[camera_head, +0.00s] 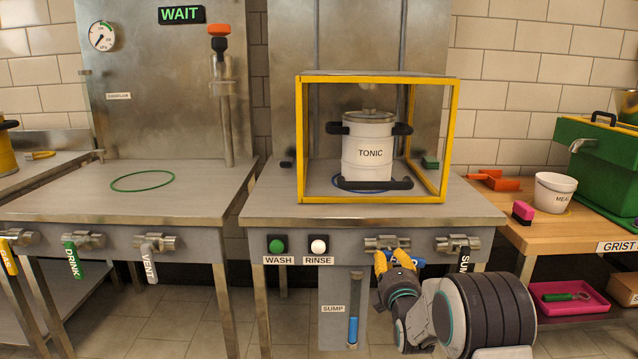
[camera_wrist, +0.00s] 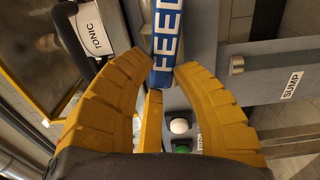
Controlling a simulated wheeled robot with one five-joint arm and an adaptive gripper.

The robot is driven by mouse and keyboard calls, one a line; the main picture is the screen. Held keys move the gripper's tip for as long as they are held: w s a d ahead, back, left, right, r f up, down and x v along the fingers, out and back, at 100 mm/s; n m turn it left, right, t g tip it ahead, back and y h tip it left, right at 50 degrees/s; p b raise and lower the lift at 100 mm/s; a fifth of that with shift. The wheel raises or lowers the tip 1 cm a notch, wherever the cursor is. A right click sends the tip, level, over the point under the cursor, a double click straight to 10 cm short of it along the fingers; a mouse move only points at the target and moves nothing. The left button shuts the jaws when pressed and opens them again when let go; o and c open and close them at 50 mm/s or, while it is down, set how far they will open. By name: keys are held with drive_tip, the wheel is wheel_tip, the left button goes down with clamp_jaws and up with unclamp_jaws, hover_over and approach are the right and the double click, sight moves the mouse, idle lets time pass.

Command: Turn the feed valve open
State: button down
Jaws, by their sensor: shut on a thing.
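The blue feed valve handle (camera_wrist: 166,38), lettered FEED, lies between the yellow fingertips of my gripper (camera_wrist: 163,70) in the wrist view. My gripper (camera_head: 394,261) is shut on it. In the head view the valve body (camera_head: 386,242) sits on the front panel of the middle table, and a bit of the blue handle (camera_head: 418,262) shows beside the fingers. The fingers cover most of the handle there, so its exact angle is hard to tell.
The sump valve handle (camera_head: 464,258) hangs close on the right. Wash (camera_head: 277,246) and rinse (camera_head: 318,246) buttons are on the left. A yellow-framed case (camera_head: 300,140) holds the tonic pot (camera_head: 368,150) above. A sign (camera_head: 181,14) reads WAIT.

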drive_tip(key=c, duration=1.3)
unclamp_jaws()
drive_tip(key=shift+d+f, duration=0.6)
drive_tip(key=shift+f, duration=0.1)
drive_tip(key=shift+o, duration=0.6)
drive_tip(key=shift+r, duration=0.15)
drive_tip(key=shift+s+a+r, duration=0.1)
drive_tip(key=shift+s, duration=1.4)
drive_tip(key=shift+s+a+r, duration=0.1)
drive_tip(key=shift+s, duration=1.35)
